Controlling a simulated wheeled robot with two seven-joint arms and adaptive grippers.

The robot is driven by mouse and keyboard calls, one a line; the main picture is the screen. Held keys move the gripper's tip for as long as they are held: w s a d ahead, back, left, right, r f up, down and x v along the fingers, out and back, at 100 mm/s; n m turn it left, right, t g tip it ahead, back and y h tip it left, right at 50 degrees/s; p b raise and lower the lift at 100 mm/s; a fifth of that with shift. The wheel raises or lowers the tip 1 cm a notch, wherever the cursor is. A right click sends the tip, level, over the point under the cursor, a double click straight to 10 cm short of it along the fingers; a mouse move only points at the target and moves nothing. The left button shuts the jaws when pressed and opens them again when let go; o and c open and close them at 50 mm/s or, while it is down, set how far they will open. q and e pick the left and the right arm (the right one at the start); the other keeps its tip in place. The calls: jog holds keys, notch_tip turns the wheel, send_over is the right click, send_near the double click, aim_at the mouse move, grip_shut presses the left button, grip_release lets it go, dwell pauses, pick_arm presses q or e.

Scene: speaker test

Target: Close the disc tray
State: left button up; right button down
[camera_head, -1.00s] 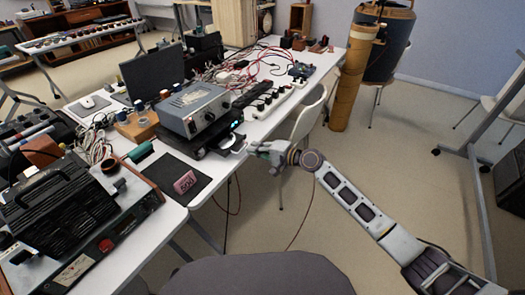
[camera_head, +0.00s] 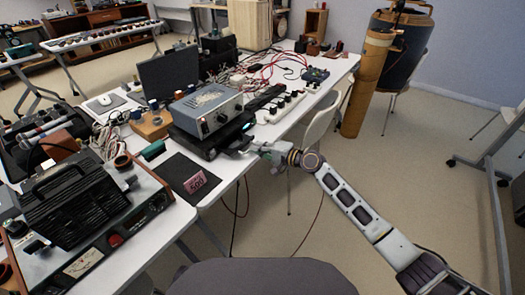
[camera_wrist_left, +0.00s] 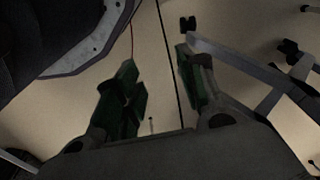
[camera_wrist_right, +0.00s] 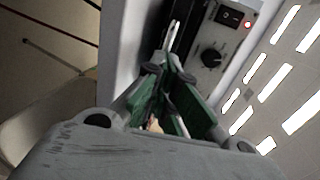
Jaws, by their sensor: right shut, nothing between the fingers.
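The black disc player (camera_head: 210,144) lies on the white table under a grey box with knobs (camera_head: 207,112). Only a pale sliver at the player's front, by my fingertips, could be the disc tray; how far it sticks out I cannot tell. My right gripper (camera_head: 248,149) is shut and empty, with its tips close to the player's front. In the right wrist view its green-padded fingers (camera_wrist_right: 168,66) are together, beside a dark front; contact is unclear. My left gripper (camera_wrist_left: 157,78) shows only in the left wrist view, open and empty over the floor.
A large black device (camera_head: 70,205) fills the near left table. A power strip (camera_head: 285,108) and cables lie behind. Open floor (camera_head: 300,225) is at the right.

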aim_at(247, 142)
jog(key=x, duration=0.2)
jog(key=r+x, duration=0.1)
jog(key=x, duration=0.2)
jog(key=shift+w+a+b, duration=0.2)
jog(key=shift+a+b, duration=0.05)
jog(key=shift+b, duration=0.15)
jog(key=shift+w+a, duration=0.35)
jog(key=shift+a, duration=0.15)
jog(key=shift+r, duration=0.15)
pick_arm(q)
jog(key=r, duration=0.1)
jog(key=d+r, duration=0.1)
jog(key=r, duration=0.1)
jog(key=shift+s+r, duration=0.15)
jog(key=shift+r, duration=0.15)
pick_arm(e)
jog(key=shift+a, duration=0.1)
pick_arm(q)
jog(key=shift+f, duration=0.15)
pick_arm(e)
jog(key=shift+r, duration=0.1)
